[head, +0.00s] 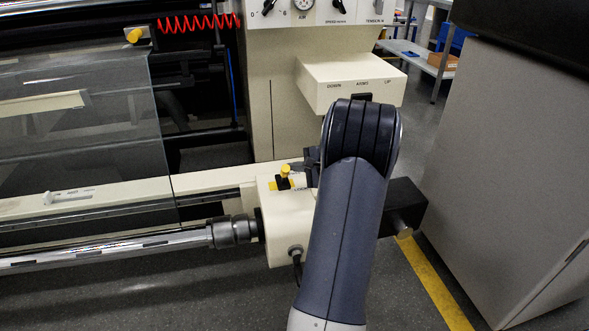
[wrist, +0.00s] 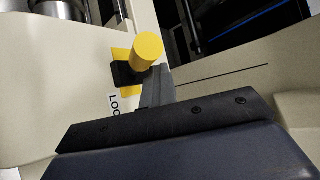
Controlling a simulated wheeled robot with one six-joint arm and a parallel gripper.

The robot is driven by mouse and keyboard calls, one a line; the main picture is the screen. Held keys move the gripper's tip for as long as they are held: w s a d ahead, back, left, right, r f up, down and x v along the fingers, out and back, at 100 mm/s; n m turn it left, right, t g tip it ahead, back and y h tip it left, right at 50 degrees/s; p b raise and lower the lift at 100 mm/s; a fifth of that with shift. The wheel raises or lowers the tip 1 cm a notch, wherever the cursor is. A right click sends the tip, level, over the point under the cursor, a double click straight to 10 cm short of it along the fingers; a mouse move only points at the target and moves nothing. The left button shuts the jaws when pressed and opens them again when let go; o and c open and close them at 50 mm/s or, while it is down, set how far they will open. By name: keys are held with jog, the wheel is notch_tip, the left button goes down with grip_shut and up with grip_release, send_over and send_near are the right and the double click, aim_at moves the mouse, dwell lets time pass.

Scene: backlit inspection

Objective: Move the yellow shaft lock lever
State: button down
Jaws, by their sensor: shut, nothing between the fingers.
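The yellow shaft lock lever (head: 285,172) stands on top of the cream housing at the right end of the shaft, on a black base with a yellow mark. It also shows in the wrist view (wrist: 147,50), with its round yellow knob, black base and part of a "LOC" label. My gripper (wrist: 158,88) shows as a grey finger just below and beside the knob in the wrist view. It is shut and holds nothing. Whether it touches the lever I cannot tell. In the head view my arm hides most of the gripper, just right of the lever.
A cream box (head: 350,84) marked DOWN, ARMS, UP juts out above my arm. The shaft (head: 130,245) runs left from the housing (head: 283,225). A clear panel (head: 80,130) stands at left. A large grey cabinet (head: 505,180) stands at right, beyond a yellow floor line.

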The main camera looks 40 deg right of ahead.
jog(key=shift+s+a+f, duration=0.25)
jog(key=shift+s+f, duration=0.05)
jog(key=shift+f, duration=0.05)
jog(key=shift+s, duration=0.2)
dwell(0.4)
